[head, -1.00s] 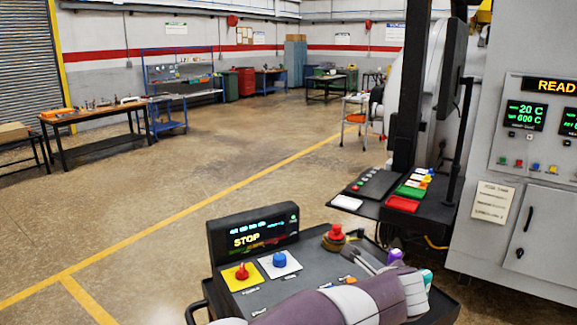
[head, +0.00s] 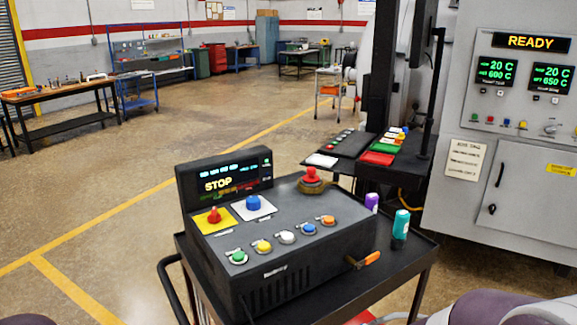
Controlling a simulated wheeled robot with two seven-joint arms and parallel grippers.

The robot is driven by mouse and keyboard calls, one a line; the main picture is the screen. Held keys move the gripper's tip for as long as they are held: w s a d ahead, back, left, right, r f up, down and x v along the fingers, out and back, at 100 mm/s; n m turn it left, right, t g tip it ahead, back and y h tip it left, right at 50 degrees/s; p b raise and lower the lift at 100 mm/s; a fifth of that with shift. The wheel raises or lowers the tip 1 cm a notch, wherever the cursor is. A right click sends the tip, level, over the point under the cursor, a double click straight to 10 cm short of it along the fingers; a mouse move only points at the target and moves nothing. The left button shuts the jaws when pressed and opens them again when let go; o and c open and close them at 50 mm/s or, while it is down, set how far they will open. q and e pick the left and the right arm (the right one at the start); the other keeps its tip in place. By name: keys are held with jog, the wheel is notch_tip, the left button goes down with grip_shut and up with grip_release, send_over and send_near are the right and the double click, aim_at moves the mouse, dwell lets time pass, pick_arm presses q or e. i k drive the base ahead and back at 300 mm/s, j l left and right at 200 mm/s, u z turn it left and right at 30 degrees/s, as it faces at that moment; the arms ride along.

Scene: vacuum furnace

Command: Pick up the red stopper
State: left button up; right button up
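A red knob (head: 312,174) on a brass-coloured round base stands upright at the back right of the dark control box (head: 285,277). It is the item most like a stopper. A second red knob, a mushroom button (head: 214,215) on a yellow plate, sits at the box's left beside a blue button (head: 253,202). Nothing touches either red item. Neither of my grippers shows in the head view. Only purple and white parts of my arm show at the bottom right, and a small purple part at the bottom left edge.
The box stands on a dark cart (head: 395,270) with several coloured buttons along its front. An orange-handled tool (head: 369,259), a purple-capped item (head: 371,203) and a teal-capped bottle (head: 401,226) are on its right. The furnace cabinet (head: 522,180) stands behind at right. Open floor lies left.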

aim_at(311, 177)
jog(key=i+l, duration=0.1)
jog(key=l, duration=0.35)
jog(key=i+l, duration=0.1)
jog(key=l, duration=0.3)
jog(key=i+l+u, duration=0.1)
jog(key=l, duration=0.35)
jog(key=i+l, duration=0.15)
jog(key=l, duration=0.3)
